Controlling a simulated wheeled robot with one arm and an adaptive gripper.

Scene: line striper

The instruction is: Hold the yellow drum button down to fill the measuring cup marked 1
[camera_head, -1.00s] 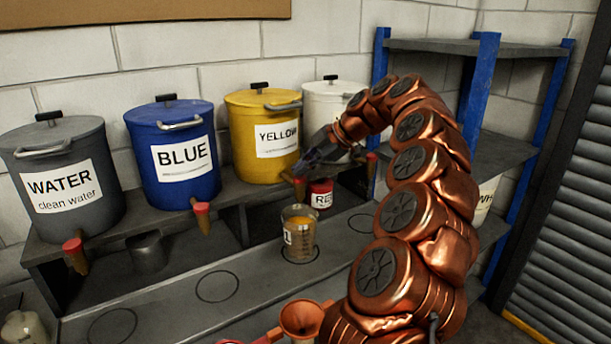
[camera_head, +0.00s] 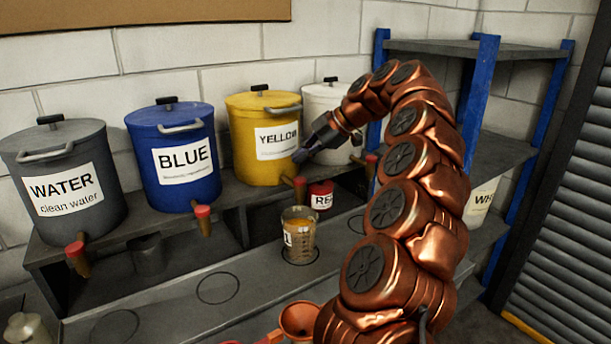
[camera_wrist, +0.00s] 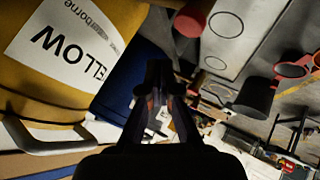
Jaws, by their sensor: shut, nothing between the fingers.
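The yellow drum (camera_head: 258,165) stands on the shelf between the blue and white drums. Its red-topped tap button (camera_head: 300,182) sits at its lower right front; a red button also shows in the wrist view (camera_wrist: 190,20). My gripper (camera_head: 299,155) is shut and empty, in front of the drum's label, above the button and apart from it. It fills the middle of the wrist view (camera_wrist: 160,75). The measuring cup (camera_head: 299,240) stands upright on the lower ledge below the yellow tap, with orange-yellow liquid in it. Its mark is only partly readable.
The blue drum (camera_head: 172,160), water drum (camera_head: 65,185) and white drum (camera_head: 325,105) stand alongside. A small can with a red lid (camera_head: 321,197) sits under the shelf. An orange funnel (camera_head: 298,318) is at the front. An empty ring (camera_head: 218,288) marks the ledge left of the cup.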

